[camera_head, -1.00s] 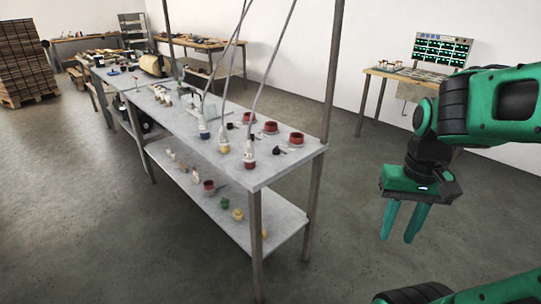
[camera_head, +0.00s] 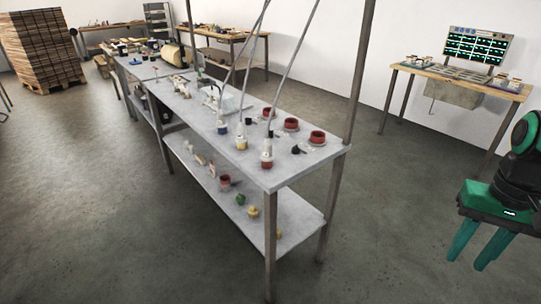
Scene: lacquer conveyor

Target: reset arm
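My gripper (camera_head: 480,262) is at the right side of the head view, over bare floor. Its two green fingers point down and stand apart, with nothing between them. It is well clear of the long grey workbench (camera_head: 290,172). Most of my arm lies outside the right edge of the picture.
The bench holds red pots (camera_head: 317,138) and several bottles, with more items on its lower shelf (camera_head: 298,222). A wooden table (camera_head: 512,92) with a lit panel (camera_head: 474,46) stands at the back right. Stacked boards (camera_head: 42,50) stand far left. Floor between is clear.

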